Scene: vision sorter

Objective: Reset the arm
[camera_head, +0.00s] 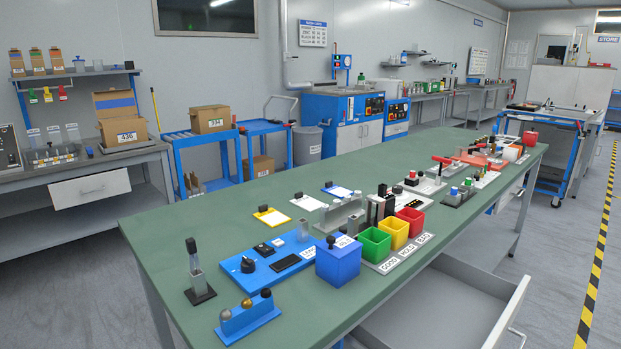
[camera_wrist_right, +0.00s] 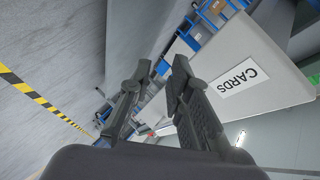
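My right gripper (camera_wrist_right: 155,85) shows in the right wrist view with its two fingers apart and nothing between them. It hangs in free air, and a pale panel with a "CARDS" label (camera_wrist_right: 238,82) lies behind and to the right of the fingers. Neither of my arms shows in the head view, and my left gripper is not in view.
A long green table (camera_head: 190,225) runs through the head view. It bears a blue box (camera_head: 338,262), green (camera_head: 374,246), yellow (camera_head: 393,232) and red bins (camera_head: 411,221), and a blue tray (camera_head: 262,277). An open drawer (camera_head: 500,318) juts from its right side.

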